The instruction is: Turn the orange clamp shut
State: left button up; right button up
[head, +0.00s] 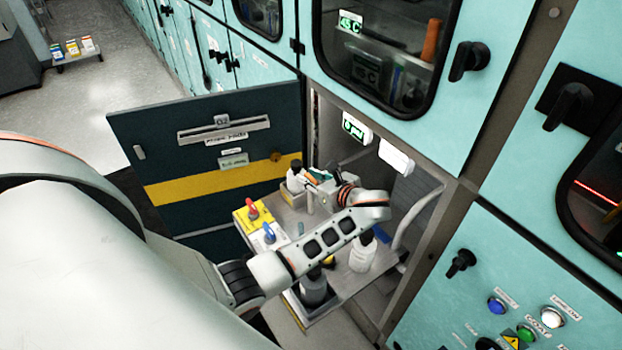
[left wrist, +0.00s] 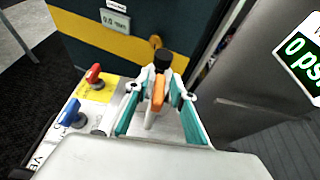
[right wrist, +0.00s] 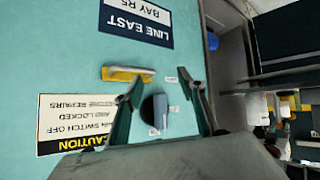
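The orange clamp lever (left wrist: 157,92) stands between the two teal fingers of my left gripper (left wrist: 157,98) in the left wrist view. The fingers are apart, with a gap on each side of the lever, so the gripper is open around it. In the head view my left gripper (head: 316,182) is over the back of the pull-out shelf, and the arm hides much of the clamp there. My right gripper (right wrist: 165,92) is open and empty in the right wrist view, facing a teal panel. It is outside the head view.
A red-handled valve (left wrist: 95,73) and a blue-handled valve (left wrist: 72,112) stand left of the clamp. A black-capped bottle (left wrist: 162,62) is just behind it. A white bottle (head: 362,254) stands on the shelf. The dark open door (head: 130,125) is at left. A dark knob (right wrist: 154,110) is before my right gripper.

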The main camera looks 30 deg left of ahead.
pick_arm(q)
jog(key=shift+f, duration=0.1)
jog(key=shift+d, duration=0.1)
jog(key=v, duration=0.7)
jog(key=shift+d, duration=0.15)
dwell(0.4)
jog(key=shift+s, duration=0.15)
